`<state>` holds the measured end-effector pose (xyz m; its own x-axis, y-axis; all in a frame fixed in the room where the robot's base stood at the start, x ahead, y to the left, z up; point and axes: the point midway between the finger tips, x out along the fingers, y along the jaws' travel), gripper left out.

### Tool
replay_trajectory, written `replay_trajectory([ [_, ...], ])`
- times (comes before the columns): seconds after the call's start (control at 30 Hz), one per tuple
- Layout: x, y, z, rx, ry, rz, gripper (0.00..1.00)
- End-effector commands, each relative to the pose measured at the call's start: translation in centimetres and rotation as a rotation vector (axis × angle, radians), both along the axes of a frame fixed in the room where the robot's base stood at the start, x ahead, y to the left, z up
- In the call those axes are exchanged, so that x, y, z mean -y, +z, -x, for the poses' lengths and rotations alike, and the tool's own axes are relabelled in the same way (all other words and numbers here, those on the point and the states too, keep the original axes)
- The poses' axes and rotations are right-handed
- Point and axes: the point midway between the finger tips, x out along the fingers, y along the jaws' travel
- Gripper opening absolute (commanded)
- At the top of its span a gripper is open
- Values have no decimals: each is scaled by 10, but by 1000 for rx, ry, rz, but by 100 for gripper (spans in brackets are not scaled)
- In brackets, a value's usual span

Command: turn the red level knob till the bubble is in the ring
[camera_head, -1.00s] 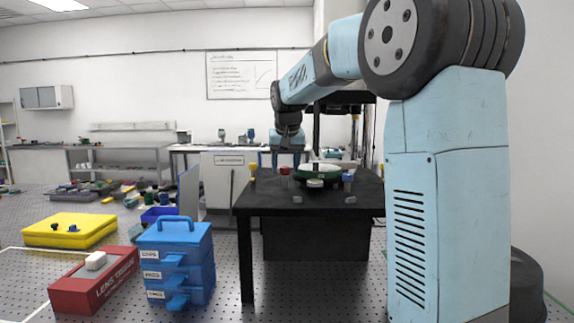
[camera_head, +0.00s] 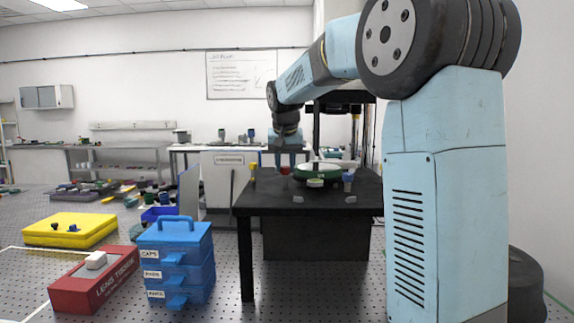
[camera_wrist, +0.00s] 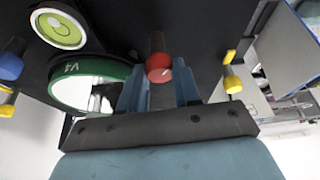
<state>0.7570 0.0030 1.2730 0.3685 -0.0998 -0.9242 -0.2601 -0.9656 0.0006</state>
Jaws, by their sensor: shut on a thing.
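In the head view the level (camera_head: 316,183) is small, at the front of the green-rimmed stage. I cannot make out clearly where the bubble lies.
The green-rimmed stage (camera_wrist: 82,108) stands close to the knob. A yellow knob (camera_head: 252,172) is to the left and a blue knob (camera_head: 348,179) to the right on the black table (camera_head: 300,204). Blue drawers (camera_head: 178,255) and a red box (camera_head: 95,290) are on the floor.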

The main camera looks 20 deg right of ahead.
Motion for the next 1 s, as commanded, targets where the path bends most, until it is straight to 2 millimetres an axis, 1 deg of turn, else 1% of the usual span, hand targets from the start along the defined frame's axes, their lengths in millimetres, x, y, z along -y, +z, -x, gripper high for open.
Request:
replay_trajectory([
  [0.37,0,0,0,1,-27,0,2],
  [0.4,0,0,0,1,-27,0,34],
  [0.63,0,0,0,1,-27,0,55],
  [0.87,0,0,0,1,-26,0,55],
  [1.0,-1,7,3,1,-26,-1,55],
])
